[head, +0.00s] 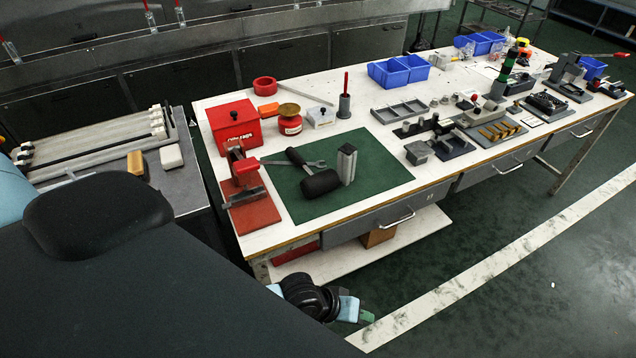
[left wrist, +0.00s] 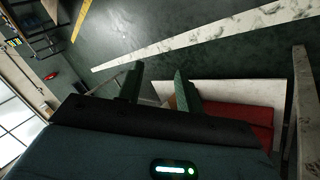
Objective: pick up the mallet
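The mallet (head: 320,183) has a thick black head and a dark handle. It lies on the green mat (head: 385,175) at the near left of the workbench, its handle pointing up and left in the head view. A metal wrench (head: 277,163) lies against its handle side, and a grey upright block (head: 346,165) stands just right of its head. My left gripper (head: 358,313) is low in front of the bench, below the top and apart from the mallet. In the left wrist view its two fingers (left wrist: 157,80) are spread with nothing between them. My right gripper is not in view.
The white workbench (head: 228,105) has a front edge with drawers and a lower shelf (head: 415,225) close to my left gripper. A red vise (head: 243,175) stands left of the mat. A red box (head: 234,125) and a red tin (head: 290,122) stand behind. The mat's right part is clear.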

